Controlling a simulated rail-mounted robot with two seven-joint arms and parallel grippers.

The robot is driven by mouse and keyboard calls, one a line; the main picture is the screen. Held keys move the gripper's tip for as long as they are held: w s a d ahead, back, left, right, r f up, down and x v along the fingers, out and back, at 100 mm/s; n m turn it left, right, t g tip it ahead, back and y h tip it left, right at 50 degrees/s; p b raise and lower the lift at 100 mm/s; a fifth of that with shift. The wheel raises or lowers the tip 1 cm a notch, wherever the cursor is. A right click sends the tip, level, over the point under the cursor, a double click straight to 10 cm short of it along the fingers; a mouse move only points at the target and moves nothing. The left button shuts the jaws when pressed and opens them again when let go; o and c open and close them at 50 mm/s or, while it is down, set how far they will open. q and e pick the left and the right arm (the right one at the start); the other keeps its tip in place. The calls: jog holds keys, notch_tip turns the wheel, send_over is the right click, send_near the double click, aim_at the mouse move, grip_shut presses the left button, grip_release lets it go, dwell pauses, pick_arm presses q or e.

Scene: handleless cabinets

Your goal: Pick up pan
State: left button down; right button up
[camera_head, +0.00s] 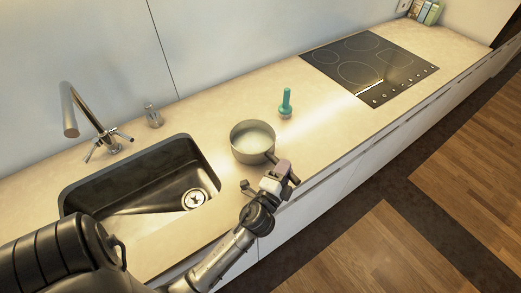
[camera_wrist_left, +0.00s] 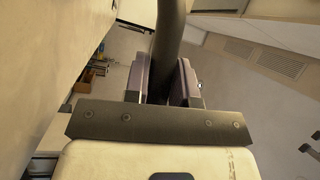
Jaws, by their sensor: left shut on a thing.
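The pan (camera_head: 252,140) is a small grey saucepan with a light interior. In the head view it is upright at the counter, between the sink and the cooktop. Its handle points toward the front edge of the counter. My left gripper (camera_head: 283,172) is at the handle, near the counter's front edge. In the left wrist view, the dark handle (camera_wrist_left: 170,35) passes between the two fingers of my left gripper (camera_wrist_left: 167,78), which are shut on it. I cannot tell whether the pan's base touches the counter. My right gripper is not in view.
A sink (camera_head: 130,193) with a faucet (camera_head: 88,120) lies left of the pan. A black cooktop (camera_head: 368,66) is at the back right.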

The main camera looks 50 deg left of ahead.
pick_arm(q)
jog(key=shift+r, duration=0.1)
dwell(0.4)
jog(key=shift+r, duration=0.25)
